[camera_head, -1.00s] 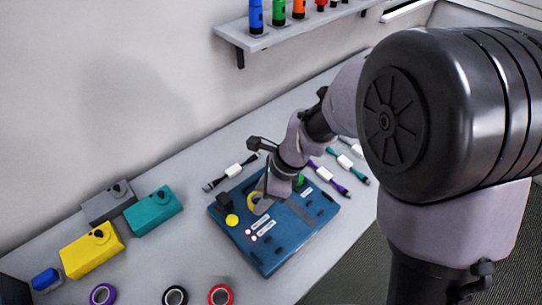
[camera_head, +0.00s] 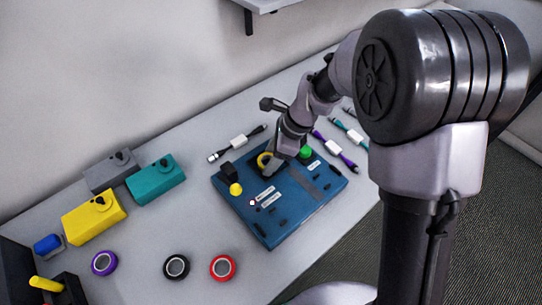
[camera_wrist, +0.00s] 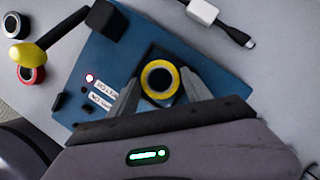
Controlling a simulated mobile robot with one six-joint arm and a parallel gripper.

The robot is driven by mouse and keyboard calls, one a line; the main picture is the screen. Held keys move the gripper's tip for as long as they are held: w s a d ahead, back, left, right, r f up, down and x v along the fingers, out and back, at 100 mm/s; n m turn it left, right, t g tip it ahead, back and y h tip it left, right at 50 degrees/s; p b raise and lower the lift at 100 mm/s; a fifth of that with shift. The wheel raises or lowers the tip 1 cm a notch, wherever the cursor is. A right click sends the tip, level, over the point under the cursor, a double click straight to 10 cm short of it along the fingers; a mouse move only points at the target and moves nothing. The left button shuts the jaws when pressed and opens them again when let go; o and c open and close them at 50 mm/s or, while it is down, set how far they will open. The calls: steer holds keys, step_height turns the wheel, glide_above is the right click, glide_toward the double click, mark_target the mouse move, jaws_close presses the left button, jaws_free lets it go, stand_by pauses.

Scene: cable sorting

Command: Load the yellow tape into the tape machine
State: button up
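The yellow tape (camera_head: 263,160) is a small ring at the blue tape machine (camera_head: 275,225), near its back edge. In the wrist view the yellow tape (camera_wrist: 160,80) shows face-on over a dark part of the blue machine (camera_wrist: 120,62); whether it is fully seated there cannot be told. My gripper (camera_head: 272,167) is low over the machine, right at the tape. In the wrist view the two fingers of my gripper (camera_wrist: 160,82) stand apart, one on each side of the tape, with narrow gaps beside it. The machine has a yellow-knobbed lever (camera_head: 236,189) and a green button (camera_head: 305,152).
Black tape (camera_head: 176,267), red tape (camera_head: 223,267) and purple tape (camera_head: 104,263) lie at the front. Yellow (camera_head: 94,216), teal (camera_head: 156,180) and grey (camera_head: 111,171) boxes stand left. A white-and-black cable (camera_head: 238,142) lies behind the machine; others lie right of it.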

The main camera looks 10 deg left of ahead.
steer(key=p+v, duration=0.5)
steer(key=v, duration=0.7)
steer(key=shift+d+r, duration=0.15)
steer(key=shift+r, duration=0.2)
steer(key=s+d+r+n+t, duration=0.2)
steer(key=s+d+r+n, duration=0.2)
steer(key=s, duration=0.2)
steer(key=s+d+r+n+t+h, duration=0.1)
steer(key=s+d+r+n+t, duration=0.1)
steer(key=s+d+r+n, duration=0.2)
steer(key=s+d+r+n+t+h, duration=0.1)
steer(key=s+d+r+n, duration=0.3)
steer(key=s, duration=0.5)
steer(key=shift+s+d+n+t, duration=0.15)
steer(key=shift+s+n+t, duration=0.25)
steer(key=shift+n+t, duration=0.15)
steer(key=shift+f+b, duration=0.25)
steer(key=shift+b, duration=0.15)
